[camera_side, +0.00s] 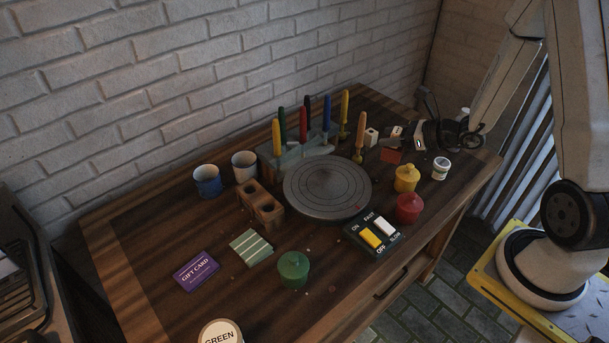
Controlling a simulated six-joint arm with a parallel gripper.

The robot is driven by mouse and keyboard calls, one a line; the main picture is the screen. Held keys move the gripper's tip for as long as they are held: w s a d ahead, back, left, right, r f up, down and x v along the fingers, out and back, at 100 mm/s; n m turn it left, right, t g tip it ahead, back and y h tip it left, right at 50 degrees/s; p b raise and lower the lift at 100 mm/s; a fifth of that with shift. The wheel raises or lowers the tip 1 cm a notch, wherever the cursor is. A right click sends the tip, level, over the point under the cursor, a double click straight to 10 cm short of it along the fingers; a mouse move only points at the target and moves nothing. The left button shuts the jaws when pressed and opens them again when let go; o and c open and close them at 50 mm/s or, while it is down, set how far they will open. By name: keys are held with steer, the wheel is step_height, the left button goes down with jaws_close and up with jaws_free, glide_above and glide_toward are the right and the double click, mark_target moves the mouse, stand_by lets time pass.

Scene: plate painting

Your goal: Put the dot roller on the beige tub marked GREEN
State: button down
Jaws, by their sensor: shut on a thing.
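The beige tub marked GREEN (220,334) stands at the front edge of the picture, cut off at the bottom. Its pale round lid faces up with the word showing. My gripper (404,141) is at the back right of the table, far from this tub. It is shut on a small red-brown piece (390,156) at its fingertips. This piece may be the dot roller, but it is too small to tell. The gripper hides part of what is behind it.
A round grey turntable (327,187) fills the table's middle. Behind it stands a rack (270,161) of coloured handles.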

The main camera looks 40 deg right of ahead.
steer(key=s+a+r+n+g+y, duration=0.1)
steer(key=a+r+n+g+y, duration=0.2)
steer(key=a, duration=1)
steer(key=s+a+r+n+g+y, duration=0.1)
steer(key=a+n+g+y, duration=0.2)
steer(key=a, duration=1)
steer(key=s+a+r+n+g+y, duration=0.1)
steer(key=s+a+r+n+g, duration=0.1)
steer(key=s+a, duration=0.6)
steer(key=s+a+r+n+g+y, duration=0.1)
steer(key=s+a+n+g, duration=0.3)
steer(key=s+a, duration=0.4)
steer(key=shift+a+r+n, duration=0.35)
steer(key=shift+a+n, duration=0.35)
steer(key=shift+a, duration=0.5)
steer(key=shift+s, duration=0.1)
steer(key=w+a+f, duration=0.9)
steer(key=shift+w+a+f, duration=0.15)
steer(key=shift+w+a, duration=0.05)
steer(key=shift+a, duration=0.1)
